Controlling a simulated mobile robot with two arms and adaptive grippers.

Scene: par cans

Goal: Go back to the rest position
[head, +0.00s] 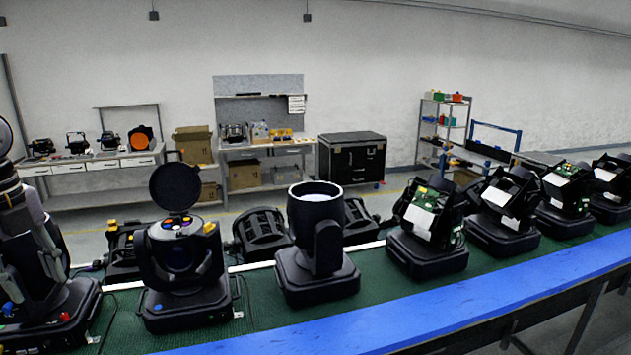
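My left gripper (47,262) is at the left edge of the head view, with its grey and black arm coming in from the upper left. It points down, in front of or over the leftmost black stage light, whose base (60,318) shows below it. Whether it touches that light, and whether its fingers are open or shut, I cannot tell. My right gripper is not in view.
A green conveyor (262,308) with a blue front rail (420,308) carries a row of black lights. One has its round lid raised (175,186); an upright can light (316,225) stands mid-belt. Workbenches (97,162) and a black case (352,158) stand along the wall.

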